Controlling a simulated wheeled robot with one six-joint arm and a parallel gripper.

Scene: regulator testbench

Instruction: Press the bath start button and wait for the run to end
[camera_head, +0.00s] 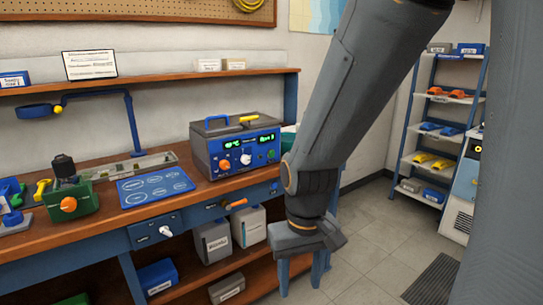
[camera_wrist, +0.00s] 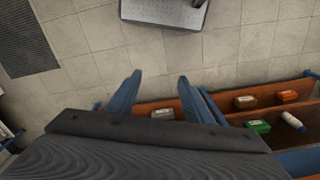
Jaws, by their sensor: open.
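The bath (camera_head: 236,145) is a grey box with a blue front panel and a blue handle on its lid, at the right end of the wooden bench. Its panel has green displays, an orange knob at left, a white knob in the middle and a small green button (camera_head: 271,154) at right. I cannot read which control is the start button. My gripper (camera_head: 300,272) hangs low in front of the bench's right end, below and right of the bath, apart from it. In the wrist view its two blue fingers (camera_wrist: 158,92) are spread and empty, pointing over the floor.
The bench (camera_head: 150,205) carries a blue mat (camera_head: 155,186), a green fixture (camera_head: 72,200) with an orange knob, and a blue lamp arm. Lower shelves hold boxes and bins. A blue shelving rack (camera_head: 436,130) stands at the back right.

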